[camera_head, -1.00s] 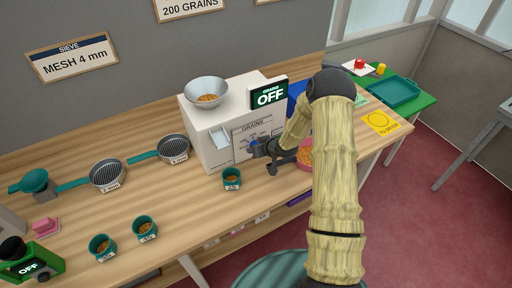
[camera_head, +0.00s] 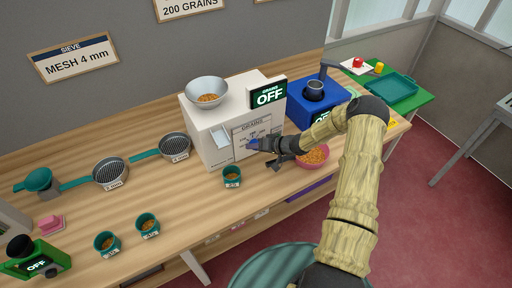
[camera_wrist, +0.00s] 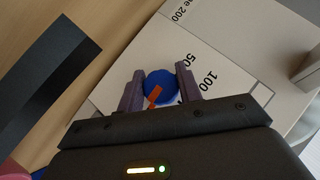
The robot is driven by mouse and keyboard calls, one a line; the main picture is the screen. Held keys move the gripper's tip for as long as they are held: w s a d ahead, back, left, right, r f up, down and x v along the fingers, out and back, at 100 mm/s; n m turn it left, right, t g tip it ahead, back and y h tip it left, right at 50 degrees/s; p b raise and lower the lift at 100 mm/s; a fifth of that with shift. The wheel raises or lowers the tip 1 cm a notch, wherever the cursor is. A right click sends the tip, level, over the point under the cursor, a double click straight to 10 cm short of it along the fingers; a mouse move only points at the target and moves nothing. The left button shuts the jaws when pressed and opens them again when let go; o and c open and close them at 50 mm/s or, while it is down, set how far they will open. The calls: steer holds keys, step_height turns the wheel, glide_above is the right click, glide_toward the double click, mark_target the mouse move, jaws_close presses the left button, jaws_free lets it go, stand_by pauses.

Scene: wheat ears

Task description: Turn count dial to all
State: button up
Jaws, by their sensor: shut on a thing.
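The count dial is a round blue knob (camera_wrist: 161,86) with an orange pointer, on the front face of the white grain counter (camera_head: 212,141). In the wrist view the pointer is aimed toward the lower left of the picture, and 50, 100 and part of 200 are printed around the dial. Whatever label lies under my gripper is hidden. My gripper (camera_wrist: 161,90) is shut on the knob, one finger on each side. In the head view my gripper (camera_head: 256,145) meets the panel at the dial.
A metal bowl of grain (camera_head: 207,91) sits on the counter's top. A pink bowl of grain (camera_head: 313,157) stands below my forearm, with a blue machine (camera_head: 310,108) behind. A small green cup (camera_head: 231,177) stands in front of the counter. Sieves (camera_head: 110,172) lie to the left.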

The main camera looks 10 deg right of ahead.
steer(key=shift+s+f+m+y, duration=0.15)
steer(key=shift+f+m+y, duration=0.15)
steer(key=shift+y, duration=0.1)
stand_by(0.3)
steer(key=o, duration=1)
steer(key=shift+r, duration=0.1)
steer(key=shift+r, duration=0.1)
steer(key=b+v, duration=0.4)
steer(key=v, duration=1.3)
steer(key=shift+r+b, duration=0.2)
steer(key=shift+b, duration=0.2)
steer(key=shift+d, duration=0.15)
